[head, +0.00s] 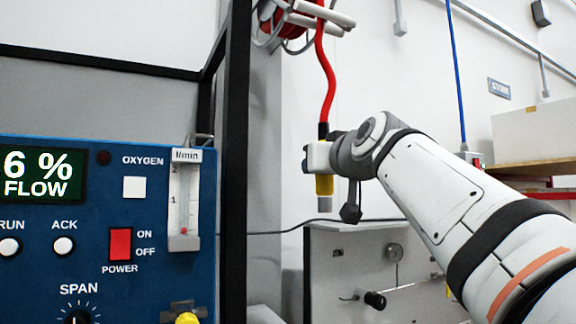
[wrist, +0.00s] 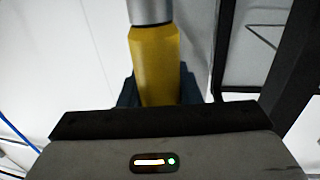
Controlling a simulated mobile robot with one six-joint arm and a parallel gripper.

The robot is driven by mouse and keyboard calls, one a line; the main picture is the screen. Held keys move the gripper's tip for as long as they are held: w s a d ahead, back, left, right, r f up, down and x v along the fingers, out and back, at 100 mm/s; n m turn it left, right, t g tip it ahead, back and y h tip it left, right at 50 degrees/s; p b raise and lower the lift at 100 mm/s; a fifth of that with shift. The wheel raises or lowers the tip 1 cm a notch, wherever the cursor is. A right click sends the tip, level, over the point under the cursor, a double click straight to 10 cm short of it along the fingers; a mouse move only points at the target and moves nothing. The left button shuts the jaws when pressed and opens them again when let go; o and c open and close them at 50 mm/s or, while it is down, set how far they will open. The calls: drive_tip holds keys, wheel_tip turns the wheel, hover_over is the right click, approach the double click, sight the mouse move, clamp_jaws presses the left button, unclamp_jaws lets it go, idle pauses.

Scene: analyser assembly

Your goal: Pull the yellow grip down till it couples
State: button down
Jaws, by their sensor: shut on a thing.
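The yellow grip (head: 324,185) hangs upright at the lower end of a red hose (head: 327,75), with a grey metal tip below it. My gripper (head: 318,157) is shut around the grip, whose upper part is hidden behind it. In the wrist view the yellow grip (wrist: 155,65) stands between the dark fingers, with the silver metal end at the top edge. Nothing touches the metal tip in the head view. A yellow knob-like fitting (head: 187,318) shows at the bottom edge of the blue panel.
A blue analyser panel (head: 115,210) with display and flow tube (head: 185,200) fills the left. A black upright post (head: 235,160) stands between it and my gripper. A white cabinet (head: 370,265) with a gauge stands behind, below the grip. A hose reel (head: 285,20) is above.

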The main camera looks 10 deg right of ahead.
wheel_tip(320, 180, down, 30)
drive_tip(key=b, duration=3.1)
drive_tip(key=shift+f, duration=0.25)
drive_tip(key=shift+w+f, duration=0.1)
drive_tip(key=shift+f, duration=0.15)
drive_tip(key=c, duration=1.4)
unclamp_jaws()
drive_tip(key=o, duration=0.3)
drive_tip(key=shift+r, duration=0.2)
drive_tip(key=shift+o, duration=0.2)
drive_tip(key=s+d+b, duration=0.1)
drive_tip(key=s, duration=0.6)
drive_tip(key=shift+s, duration=0.4)
